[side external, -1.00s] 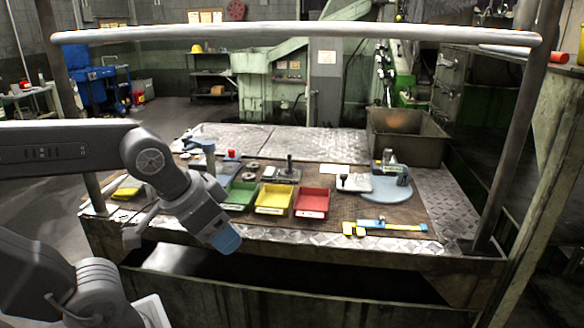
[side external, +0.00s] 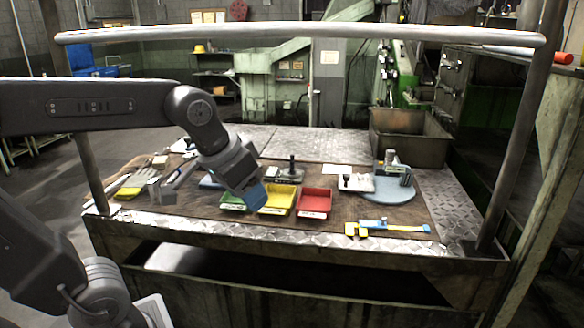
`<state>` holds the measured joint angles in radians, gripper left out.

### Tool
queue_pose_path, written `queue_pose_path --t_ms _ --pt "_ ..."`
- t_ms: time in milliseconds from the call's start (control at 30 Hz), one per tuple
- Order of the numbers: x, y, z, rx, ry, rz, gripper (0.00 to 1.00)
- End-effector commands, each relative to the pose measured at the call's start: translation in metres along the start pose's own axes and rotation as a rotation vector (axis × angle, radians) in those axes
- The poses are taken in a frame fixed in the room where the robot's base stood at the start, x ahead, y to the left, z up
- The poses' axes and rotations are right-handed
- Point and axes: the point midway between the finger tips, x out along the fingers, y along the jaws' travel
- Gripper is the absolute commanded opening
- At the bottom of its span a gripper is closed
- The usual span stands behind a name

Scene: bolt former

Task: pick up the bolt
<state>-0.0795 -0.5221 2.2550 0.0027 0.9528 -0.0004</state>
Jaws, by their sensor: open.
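A dark upright peg on a small plate (side external: 291,168) stands behind the bins, to the right of my wrist.
Green (side external: 234,201), yellow (side external: 277,198) and red (side external: 314,203) bins stand in a row. A blue round mat (side external: 388,194) holds items. A blue-yellow caliper-like tool (side external: 385,228) lies at the front right. A metal tub (side external: 410,140) is behind. A rail (side external: 300,30) crosses above.

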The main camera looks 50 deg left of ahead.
Motion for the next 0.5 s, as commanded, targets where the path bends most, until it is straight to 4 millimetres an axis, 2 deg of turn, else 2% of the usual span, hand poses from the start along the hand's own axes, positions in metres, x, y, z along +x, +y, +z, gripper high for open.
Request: queue_pose_path --t_ms 33,200,300,500 --pt "0.003 -0.009 -0.026 -0.027 -0.018 -0.014 0.46" --pt "0.017 -0.043 -0.101 -0.106 -0.06 -0.053 0.46" --pt "0.033 -0.069 -0.14 -0.152 -0.082 -0.074 0.46" --pt "0.07 -0.121 -0.194 -0.231 -0.12 -0.107 0.46"
